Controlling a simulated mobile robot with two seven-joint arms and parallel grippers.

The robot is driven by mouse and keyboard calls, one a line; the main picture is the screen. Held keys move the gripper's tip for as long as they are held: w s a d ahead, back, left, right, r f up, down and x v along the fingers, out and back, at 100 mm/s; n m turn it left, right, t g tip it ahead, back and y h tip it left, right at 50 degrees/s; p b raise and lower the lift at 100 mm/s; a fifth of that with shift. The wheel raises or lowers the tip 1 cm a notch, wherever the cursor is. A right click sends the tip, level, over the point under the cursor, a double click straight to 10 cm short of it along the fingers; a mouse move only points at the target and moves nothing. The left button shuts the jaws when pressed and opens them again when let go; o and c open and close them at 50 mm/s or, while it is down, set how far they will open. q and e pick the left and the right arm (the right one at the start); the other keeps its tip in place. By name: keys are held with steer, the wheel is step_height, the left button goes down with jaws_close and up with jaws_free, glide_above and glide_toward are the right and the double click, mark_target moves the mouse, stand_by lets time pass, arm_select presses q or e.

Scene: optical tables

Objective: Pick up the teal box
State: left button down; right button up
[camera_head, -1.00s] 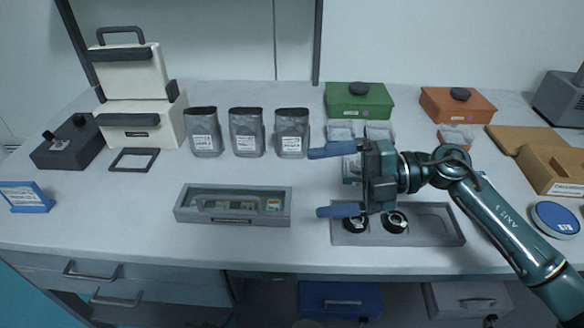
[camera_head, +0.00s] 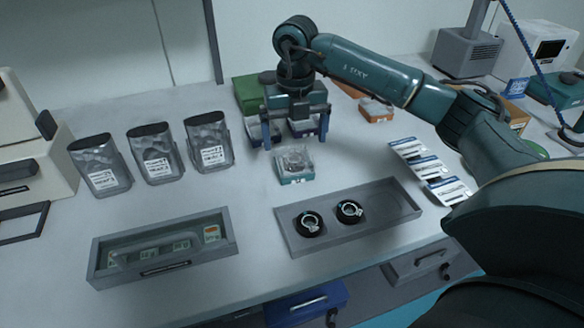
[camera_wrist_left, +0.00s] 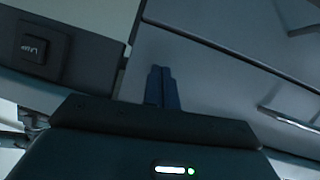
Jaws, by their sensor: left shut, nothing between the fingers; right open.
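A small teal box (camera_head: 295,178) with a clear, crinkled top stands on the table in the head view, behind the grey tray. My right gripper (camera_head: 295,132) is open and points down, just behind the teal box. Its fingers are spread around the area of a purple-sided small box (camera_head: 303,129), partly hidden by the gripper; I cannot tell whether they touch it. My left gripper (camera_wrist_left: 162,88) shows only in the left wrist view, its two blue fingers shut together and empty, near grey furniture fronts.
A grey tray (camera_head: 378,223) with two black ring-shaped parts lies in front. Several grey pouches (camera_head: 155,155) stand left. A long grey case (camera_head: 165,253) lies front left. A green box (camera_head: 248,94) and orange box (camera_head: 376,112) are behind. White labelled cards (camera_head: 428,168) lie right.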

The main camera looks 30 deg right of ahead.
mark_target(294, 156)
steer(key=f, duration=0.6)
steer(key=shift+w+f, duration=0.2)
steer(key=c, duration=1.1)
